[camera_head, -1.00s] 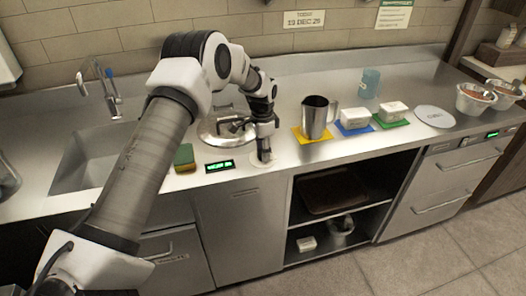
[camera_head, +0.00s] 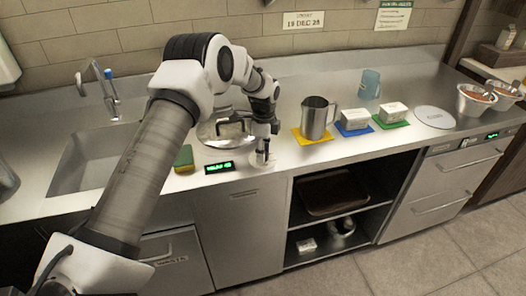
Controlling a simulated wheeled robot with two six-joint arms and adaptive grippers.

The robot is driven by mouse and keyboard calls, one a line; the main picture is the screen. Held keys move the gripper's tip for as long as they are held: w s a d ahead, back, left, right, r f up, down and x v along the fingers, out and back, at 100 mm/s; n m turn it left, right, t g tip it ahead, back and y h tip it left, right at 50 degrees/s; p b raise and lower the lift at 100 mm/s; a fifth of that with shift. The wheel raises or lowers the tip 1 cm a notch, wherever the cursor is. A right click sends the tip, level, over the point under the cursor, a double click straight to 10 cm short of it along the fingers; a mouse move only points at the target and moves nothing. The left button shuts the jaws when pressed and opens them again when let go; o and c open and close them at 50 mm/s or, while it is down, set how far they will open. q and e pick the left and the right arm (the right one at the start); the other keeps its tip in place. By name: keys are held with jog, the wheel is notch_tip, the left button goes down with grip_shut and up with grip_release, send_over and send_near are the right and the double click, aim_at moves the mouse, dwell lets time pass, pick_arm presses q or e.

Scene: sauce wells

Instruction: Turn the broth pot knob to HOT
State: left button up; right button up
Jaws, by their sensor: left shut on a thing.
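My left gripper (camera_head: 262,157) points down at the counter and is shut on the knob, which it mostly hides. The round pale dial plate (camera_head: 261,163) of the knob shows around the fingertips. The broth pot (camera_head: 215,133) is set in the counter behind, with a metal lid and handle, partly hidden by my left arm. A small display (camera_head: 219,167) with green text stands left of the knob; its text is too small to read surely. My right gripper is not in view.
A green and yellow sponge (camera_head: 184,158) lies left of the display, beside the sink (camera_head: 84,165). A metal pitcher (camera_head: 314,119) stands right of the gripper on a yellow mat (camera_head: 298,136). White boxes on blue and green mats stand farther right.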

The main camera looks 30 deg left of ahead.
pick_arm(q)
jog(key=shift+s+f, duration=0.15)
jog(key=shift+f, duration=0.05)
jog(key=o, duration=1.1)
jog(key=shift+o, duration=0.2)
jog(key=shift+r, duration=0.2)
notch_tip(320, 180, up, 12)
jog(key=w, duration=0.1)
jog(key=shift+f, duration=0.15)
